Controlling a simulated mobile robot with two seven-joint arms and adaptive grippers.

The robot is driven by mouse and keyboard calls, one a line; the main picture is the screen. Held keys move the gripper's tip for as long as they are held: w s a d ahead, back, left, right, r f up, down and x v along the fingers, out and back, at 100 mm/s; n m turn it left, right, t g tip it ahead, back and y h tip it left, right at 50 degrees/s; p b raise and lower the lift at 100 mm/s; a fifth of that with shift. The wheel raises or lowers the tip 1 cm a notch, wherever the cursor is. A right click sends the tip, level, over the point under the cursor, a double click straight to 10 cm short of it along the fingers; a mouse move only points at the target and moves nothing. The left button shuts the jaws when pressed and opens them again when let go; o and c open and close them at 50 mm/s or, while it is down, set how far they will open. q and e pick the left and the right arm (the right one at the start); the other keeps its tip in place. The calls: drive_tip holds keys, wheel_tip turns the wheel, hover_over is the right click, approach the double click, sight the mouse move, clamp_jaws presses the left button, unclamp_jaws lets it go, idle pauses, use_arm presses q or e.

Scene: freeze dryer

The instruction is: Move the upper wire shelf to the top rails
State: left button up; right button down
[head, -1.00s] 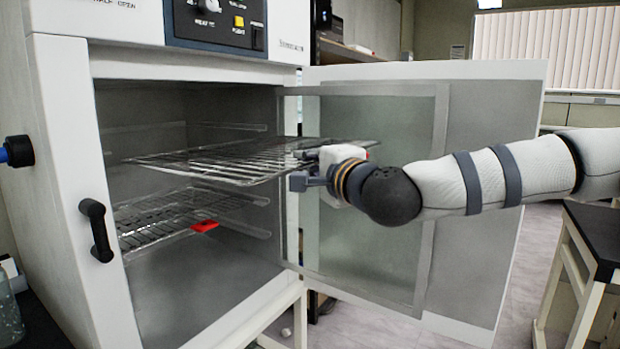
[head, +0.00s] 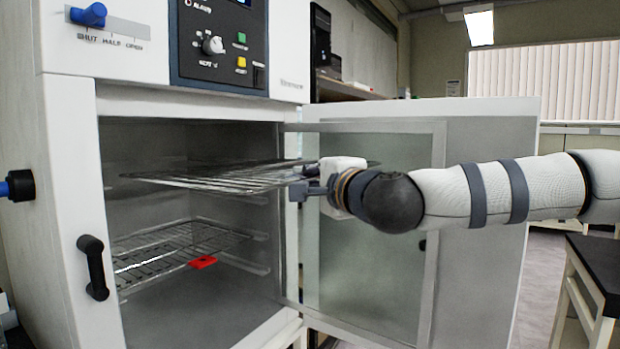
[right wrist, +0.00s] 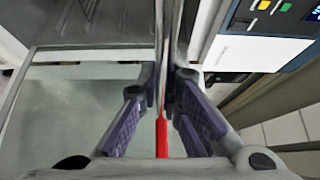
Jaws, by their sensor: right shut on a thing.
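The upper wire shelf (head: 225,178) is roughly level at the dryer chamber's opening, partly inside, its right end sticking out past the opening. My right gripper (head: 308,183) is shut on its edge at the right. In the right wrist view the shelf (right wrist: 166,60) shows edge-on between the fingers (right wrist: 162,105), with a red tab (right wrist: 161,138) at its edge. The shelf appears near the height of the top rails in the head view, which it partly hides; I cannot tell whether it touches them. My left gripper is not in view.
A lower wire shelf (head: 180,248) with a red tab (head: 203,262) sits lower in the chamber. The open door (head: 480,215) stands right of the opening, behind my right arm. The control panel (head: 220,45) is above. A dark-topped table (head: 595,265) stands at the right.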

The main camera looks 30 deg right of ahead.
sight(242, 170)
drive_tip(key=shift+w+a+f+b, duration=0.1)
drive_tip(key=shift+w+a+b, duration=0.25)
drive_tip(key=shift+w, duration=0.5)
drive_tip(key=shift+w+a+r+b, duration=0.15)
drive_tip(key=shift+w+a, duration=0.25)
drive_tip(key=shift+w, duration=0.4)
drive_tip(key=shift+w+a+f+b, duration=0.15)
drive_tip(key=shift+w+a+b, duration=0.2)
drive_tip(key=shift+w, duration=0.5)
drive_tip(key=w, duration=0.1)
drive_tip(key=w+a, duration=0.1)
drive_tip(key=w, duration=0.1)
drive_tip(key=shift+w+a+b, duration=0.1)
drive_tip(key=shift+a+b, duration=0.05)
drive_tip(key=shift+b, duration=0.2)
drive_tip(key=shift+w+a, duration=0.25)
drive_tip(key=shift+w, duration=0.25)
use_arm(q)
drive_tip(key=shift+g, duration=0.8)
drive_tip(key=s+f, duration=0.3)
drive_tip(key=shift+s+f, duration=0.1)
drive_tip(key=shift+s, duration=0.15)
use_arm(e)
drive_tip(key=shift+r, duration=0.25)
